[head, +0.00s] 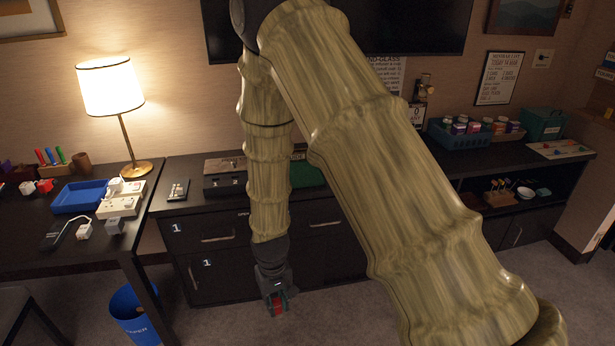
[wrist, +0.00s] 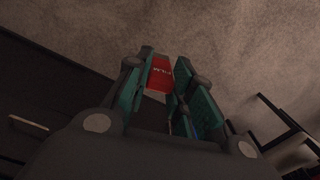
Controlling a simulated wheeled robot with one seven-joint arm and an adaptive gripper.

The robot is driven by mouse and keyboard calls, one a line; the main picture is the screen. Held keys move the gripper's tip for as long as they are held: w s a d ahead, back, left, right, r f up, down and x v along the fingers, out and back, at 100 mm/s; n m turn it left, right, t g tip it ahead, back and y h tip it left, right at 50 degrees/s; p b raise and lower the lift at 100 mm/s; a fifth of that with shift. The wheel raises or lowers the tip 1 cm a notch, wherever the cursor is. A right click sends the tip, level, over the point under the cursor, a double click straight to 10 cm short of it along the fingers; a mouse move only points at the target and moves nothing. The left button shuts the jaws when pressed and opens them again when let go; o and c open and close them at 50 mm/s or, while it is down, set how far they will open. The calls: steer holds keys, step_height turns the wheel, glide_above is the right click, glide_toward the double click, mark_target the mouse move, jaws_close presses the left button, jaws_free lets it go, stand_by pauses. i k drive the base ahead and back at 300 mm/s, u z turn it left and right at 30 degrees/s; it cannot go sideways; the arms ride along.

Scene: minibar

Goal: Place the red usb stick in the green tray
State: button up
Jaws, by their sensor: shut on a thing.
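My gripper (head: 276,304) hangs low in front of the dark cabinet drawers, above the carpet. It is shut on the red usb stick (head: 278,309), which shows as a small red patch between the fingers. In the wrist view, the red stick (wrist: 160,74) with faint white lettering sits between the teal finger pads of my gripper (wrist: 165,85). A green tray (head: 305,174) shows partly on the cabinet top, up and to the right of the gripper; my arm hides much of it.
A blue tray (head: 72,197), a white power strip (head: 121,197) and a lit lamp (head: 110,88) stand on the left desk. A blue bin (head: 134,312) is on the floor. A dark numbered box (head: 224,184) sits left of the green tray. A teal basket (head: 462,136) stands right.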

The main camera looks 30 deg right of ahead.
mark_target(299, 174)
steer(key=z, duration=0.6)
steer(key=i, duration=1.25)
steer(key=u, duration=0.3)
